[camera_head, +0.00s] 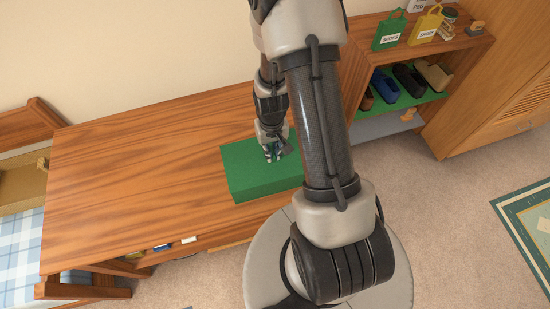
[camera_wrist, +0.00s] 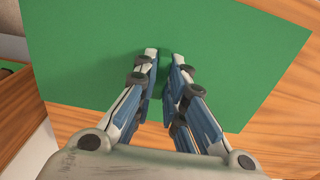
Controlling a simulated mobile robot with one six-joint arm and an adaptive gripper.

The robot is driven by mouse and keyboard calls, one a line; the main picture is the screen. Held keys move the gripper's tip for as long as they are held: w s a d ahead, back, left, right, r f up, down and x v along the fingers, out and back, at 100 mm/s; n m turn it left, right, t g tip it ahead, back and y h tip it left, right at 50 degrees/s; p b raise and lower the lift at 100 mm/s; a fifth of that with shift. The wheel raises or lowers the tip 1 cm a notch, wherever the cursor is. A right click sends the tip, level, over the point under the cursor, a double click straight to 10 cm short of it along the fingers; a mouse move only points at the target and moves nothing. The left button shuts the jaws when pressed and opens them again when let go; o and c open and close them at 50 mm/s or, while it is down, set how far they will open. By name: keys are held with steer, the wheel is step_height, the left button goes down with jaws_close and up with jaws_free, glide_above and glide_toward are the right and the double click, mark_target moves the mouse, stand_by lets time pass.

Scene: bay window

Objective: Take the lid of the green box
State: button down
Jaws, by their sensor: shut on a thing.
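The green box (camera_head: 248,185) sits on the wooden desk with its lid (camera_head: 240,158) on top. The flat green lid also fills much of the wrist view (camera_wrist: 90,50). My gripper (camera_head: 273,158) is over the lid, pointing down. In the wrist view my gripper (camera_wrist: 165,57) has its fingertips close together, shut on a small green knob (camera_wrist: 165,48) of the lid. The fingers partly hide the knob. My arm hides the right end of the box in the head view. I cannot tell whether the lid is raised at all.
The wooden desk (camera_head: 120,150) is clear to the left of the box. A shelf (camera_head: 470,45) at the right holds green and yellow bags on top and several shoes below. A bed with a plaid cover (camera_head: 20,260) is at the left. A green rug (camera_head: 525,215) lies at the right.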

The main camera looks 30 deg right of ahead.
steer(key=shift+r+p, duration=0.6)
steer(key=shift+r, duration=0.25)
steer(key=shift+r+p, duration=1.2)
steer(key=shift+r, duration=0.5)
